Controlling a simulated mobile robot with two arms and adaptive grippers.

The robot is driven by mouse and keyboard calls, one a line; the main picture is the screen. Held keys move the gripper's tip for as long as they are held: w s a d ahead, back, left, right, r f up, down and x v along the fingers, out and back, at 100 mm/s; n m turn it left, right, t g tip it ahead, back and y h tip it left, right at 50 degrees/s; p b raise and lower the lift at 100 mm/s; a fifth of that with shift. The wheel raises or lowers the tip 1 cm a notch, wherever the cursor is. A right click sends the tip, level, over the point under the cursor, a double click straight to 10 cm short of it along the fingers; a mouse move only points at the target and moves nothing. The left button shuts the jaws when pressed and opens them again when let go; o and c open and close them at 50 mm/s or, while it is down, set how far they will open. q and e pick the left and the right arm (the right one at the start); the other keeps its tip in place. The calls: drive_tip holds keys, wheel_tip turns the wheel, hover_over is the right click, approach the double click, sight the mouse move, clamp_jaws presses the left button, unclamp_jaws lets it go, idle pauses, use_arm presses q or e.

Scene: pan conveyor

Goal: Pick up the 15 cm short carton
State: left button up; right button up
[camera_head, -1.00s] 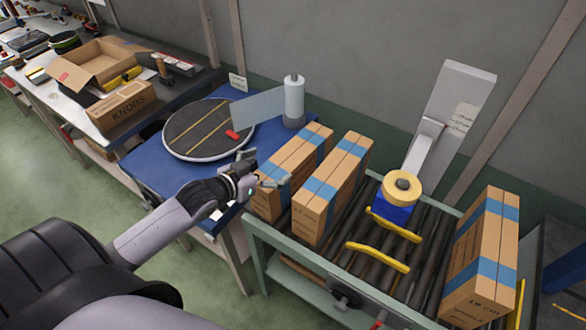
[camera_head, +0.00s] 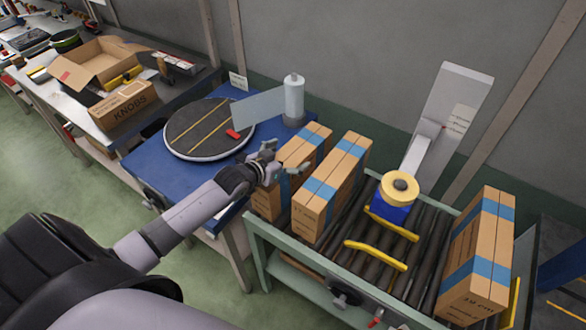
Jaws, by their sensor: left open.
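Three brown cartons with blue tape stand at the conveyor. The leftmost carton (camera_head: 312,143) is partly covered by my left gripper, and I cannot read its label. Close to its right is a second carton (camera_head: 326,196), with small print that is hard to read. A third carton (camera_head: 478,258), with print that looks like 19 cm, stands at the far right. My left gripper (camera_head: 285,161) is open, with its fingers at the upper near end of the leftmost carton; I cannot tell whether they touch it. My right gripper is out of view.
The roller conveyor (camera_head: 424,262) carries yellow guide bars (camera_head: 376,255) and a yellow tape roll (camera_head: 399,188) on a blue block. On the left, a blue table (camera_head: 152,172) holds a round turntable (camera_head: 195,138) and a film roll (camera_head: 294,99). A wall stands behind.

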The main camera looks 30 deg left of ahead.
use_arm(q)
drive_tip(key=c, duration=2)
drive_tip(key=shift+w+r, duration=0.1)
drive_tip(key=shift+r, duration=0.1)
drive_tip(key=shift+c, duration=0.2)
